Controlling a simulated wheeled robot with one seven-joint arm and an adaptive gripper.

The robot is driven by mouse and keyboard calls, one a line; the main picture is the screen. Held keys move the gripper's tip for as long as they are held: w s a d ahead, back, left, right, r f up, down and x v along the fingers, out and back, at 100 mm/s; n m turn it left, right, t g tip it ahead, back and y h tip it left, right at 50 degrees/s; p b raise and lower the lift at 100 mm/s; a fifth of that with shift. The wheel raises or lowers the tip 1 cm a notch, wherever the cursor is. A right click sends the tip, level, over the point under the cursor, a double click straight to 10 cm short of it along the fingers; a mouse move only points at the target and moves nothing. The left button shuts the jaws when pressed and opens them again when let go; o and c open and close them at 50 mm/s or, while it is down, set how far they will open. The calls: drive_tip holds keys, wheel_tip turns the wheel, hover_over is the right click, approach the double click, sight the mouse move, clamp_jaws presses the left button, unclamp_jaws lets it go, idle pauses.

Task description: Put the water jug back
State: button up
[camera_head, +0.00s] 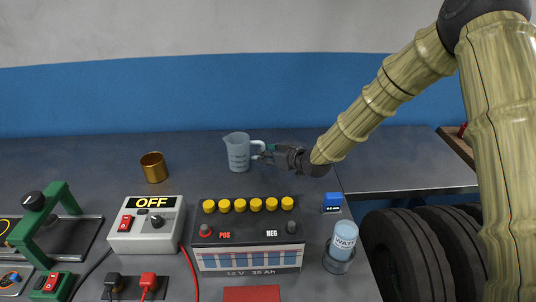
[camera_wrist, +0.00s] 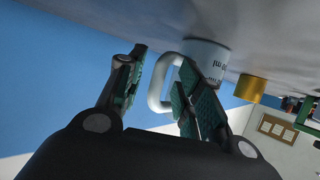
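A clear, pale blue measuring jug (camera_head: 238,155) with printed marks stands upright on the bench near the back, its white handle (camera_head: 258,143) to the right. My gripper (camera_head: 268,153) reaches in from the right at the handle. In the wrist view, the jug (camera_wrist: 207,55) is partly behind the right finger. There my gripper (camera_wrist: 163,58) is open, with the handle (camera_wrist: 156,88) between its fingers. A gap shows between the left finger and the handle; I cannot tell whether the right finger touches it.
A brass cup (camera_head: 154,168) stands left of the jug. In front are a battery (camera_head: 248,240) with yellow caps, an OFF switch box (camera_head: 146,225), a WATER-labelled container (camera_head: 343,240) in a round holder, and a small blue block (camera_head: 332,202). Tyres (camera_head: 415,255) stand at right.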

drive_tip(key=shift+r, duration=0.2)
drive_tip(key=b+v, duration=0.1)
drive_tip(key=v, duration=1.1)
drive_tip(key=shift+b, duration=0.3)
